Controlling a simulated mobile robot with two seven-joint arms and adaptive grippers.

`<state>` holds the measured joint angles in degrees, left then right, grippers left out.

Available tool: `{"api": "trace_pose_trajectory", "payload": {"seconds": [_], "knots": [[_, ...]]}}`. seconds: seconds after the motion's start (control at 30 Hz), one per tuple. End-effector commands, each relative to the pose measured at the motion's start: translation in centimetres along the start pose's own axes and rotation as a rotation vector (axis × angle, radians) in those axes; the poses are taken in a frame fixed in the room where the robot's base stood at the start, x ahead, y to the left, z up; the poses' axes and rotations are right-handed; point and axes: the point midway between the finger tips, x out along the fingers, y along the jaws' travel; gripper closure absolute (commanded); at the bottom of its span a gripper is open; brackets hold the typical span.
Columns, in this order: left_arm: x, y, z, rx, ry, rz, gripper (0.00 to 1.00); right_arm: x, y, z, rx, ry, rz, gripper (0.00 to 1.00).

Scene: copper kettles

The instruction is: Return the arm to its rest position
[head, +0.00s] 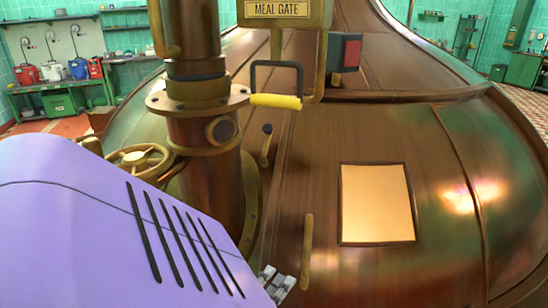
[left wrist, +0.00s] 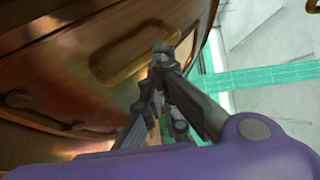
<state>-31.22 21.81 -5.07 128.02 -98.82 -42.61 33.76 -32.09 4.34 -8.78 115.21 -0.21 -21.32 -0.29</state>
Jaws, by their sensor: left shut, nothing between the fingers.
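My left arm with its purple cover (head: 110,220) reaches in from the left in the head view. My left gripper (head: 278,283) shows only in part past the end of this cover, low in the picture, in front of the copper kettle (head: 460,180). In the left wrist view the left gripper (left wrist: 163,55) has its fingers together with nothing between them. The copper surface and a brass handle (left wrist: 132,60) lie behind the fingers there; I cannot tell the gap. My right gripper is not in view.
A thick copper pipe (head: 205,150) with a flange stands near my arm, with a brass handwheel (head: 139,161) beside it. A lever with a yellow grip (head: 276,101) hangs under the MEAL GATE sign (head: 278,10). A brass handle (head: 307,252) and a pale panel (head: 377,204) are on the kettle.

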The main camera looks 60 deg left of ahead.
Motion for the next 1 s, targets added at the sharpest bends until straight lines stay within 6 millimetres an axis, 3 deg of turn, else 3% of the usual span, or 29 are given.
{"api": "trace_pose_trajectory", "payload": {"seconds": [0.4, 0.47, 0.57, 0.77, 0.9, 1.0], "knots": [[-0.8, 0.0, 0.0, 0.02, 0.002, 0.001, 1.0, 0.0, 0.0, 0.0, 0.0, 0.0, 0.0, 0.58], [-0.9, 0.9, 0.1, 0.029, 0.0, 0.037, 1.0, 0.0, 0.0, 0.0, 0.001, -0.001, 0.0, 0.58], [-1.4, 4.4, 0.8, -0.002, -0.024, 0.158, 1.0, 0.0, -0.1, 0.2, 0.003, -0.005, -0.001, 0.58], [-5.5, 13.7, 1.1, -0.221, -0.108, 0.513, 1.0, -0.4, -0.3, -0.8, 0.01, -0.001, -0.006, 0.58], [-9.6, 18.3, -1.3, -0.454, -0.152, 0.727, 1.0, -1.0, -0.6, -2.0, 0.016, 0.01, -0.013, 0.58], [-12.3, 20.2, -4.1, -0.65, -0.181, 0.847, 1.0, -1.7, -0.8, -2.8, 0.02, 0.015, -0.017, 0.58]]}}
